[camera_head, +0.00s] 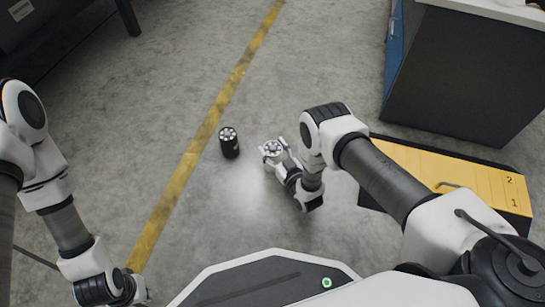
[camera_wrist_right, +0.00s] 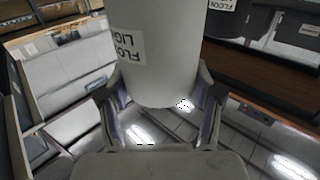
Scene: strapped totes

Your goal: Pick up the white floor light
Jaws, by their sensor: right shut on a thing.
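The white floor light (camera_head: 272,149) is a short upright cylinder with a ring of bright dots on top. In the right wrist view, the light (camera_wrist_right: 165,35) fills the upper middle and carries a label reading "FLOOR LIGHT", partly cut off. My right gripper (camera_head: 277,152) is shut on it, with one finger on each side of its body (camera_wrist_right: 162,100). I cannot tell how far its base is from the floor. My left gripper (camera_head: 134,288) is at the lower left, far from the light; its fingers are too unclear to read.
A black floor light (camera_head: 230,146) stands upright just left of the white one. A yellow numbered case (camera_head: 455,181) lies right, under my right arm. A dark cabinet (camera_head: 465,75) stands at the upper right. A yellow line (camera_head: 190,158) crosses the concrete floor, which is open beyond the lights.

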